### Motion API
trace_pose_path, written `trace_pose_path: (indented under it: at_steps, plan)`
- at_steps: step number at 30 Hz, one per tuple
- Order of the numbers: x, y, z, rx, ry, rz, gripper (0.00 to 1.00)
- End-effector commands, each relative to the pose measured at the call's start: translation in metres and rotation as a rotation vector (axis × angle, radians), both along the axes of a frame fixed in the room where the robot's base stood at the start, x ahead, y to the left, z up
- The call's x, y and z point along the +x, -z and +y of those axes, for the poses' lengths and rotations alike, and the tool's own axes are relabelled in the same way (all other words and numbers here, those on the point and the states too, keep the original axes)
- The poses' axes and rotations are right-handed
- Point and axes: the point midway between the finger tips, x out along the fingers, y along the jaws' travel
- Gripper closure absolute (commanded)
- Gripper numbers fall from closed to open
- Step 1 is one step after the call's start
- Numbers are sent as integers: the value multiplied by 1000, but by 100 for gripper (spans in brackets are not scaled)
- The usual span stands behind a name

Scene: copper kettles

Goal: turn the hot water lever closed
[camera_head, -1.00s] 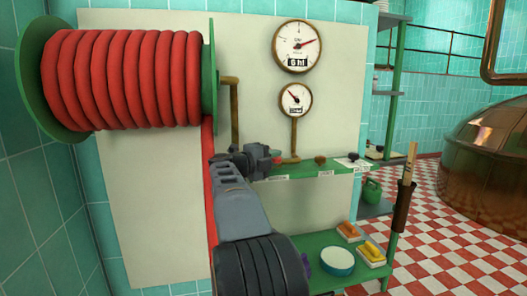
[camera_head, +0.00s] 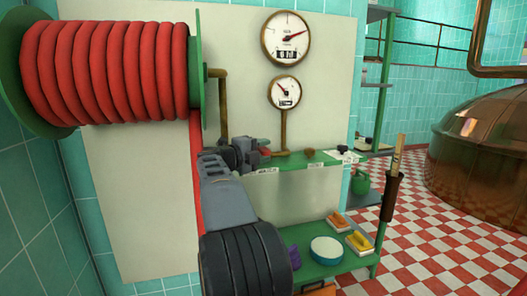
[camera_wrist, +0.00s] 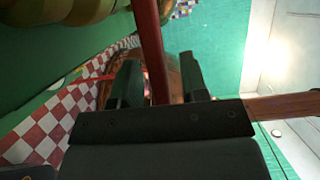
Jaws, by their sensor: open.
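My gripper (camera_head: 245,152) is beside the lower end of the brown pipe, above the left part of the green shelf. It is open, with its two dark fingers apart in the wrist view (camera_wrist: 158,85). A red bar (camera_wrist: 150,45) runs between the fingers there; I cannot tell whether it is the hot water lever or the hose. In the head view a small reddish piece (camera_head: 265,152) shows just right of the gripper. The lever is not clearly visible and may be hidden by my gripper.
A large red hose reel (camera_head: 105,72) is at upper left, its hose (camera_head: 196,140) hanging behind my arm. Two gauges (camera_head: 286,38) are on the wall. The green shelf (camera_head: 320,158) carries labels. Sponges (camera_head: 359,241) and a bowl (camera_head: 326,250) are below. Checkered floor at right is open.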

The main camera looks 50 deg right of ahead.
Motion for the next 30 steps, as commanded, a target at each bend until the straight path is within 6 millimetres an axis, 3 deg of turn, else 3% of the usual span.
trace_pose_path:
  at_steps: [8, 21, 30]
  plan:
    - [5, -1, 16, 0, -3, 1, 60]
    - [27, -1, 99, 0, -4, 0, 60]
    - [34, 0, 129, 0, -1, 0, 60]
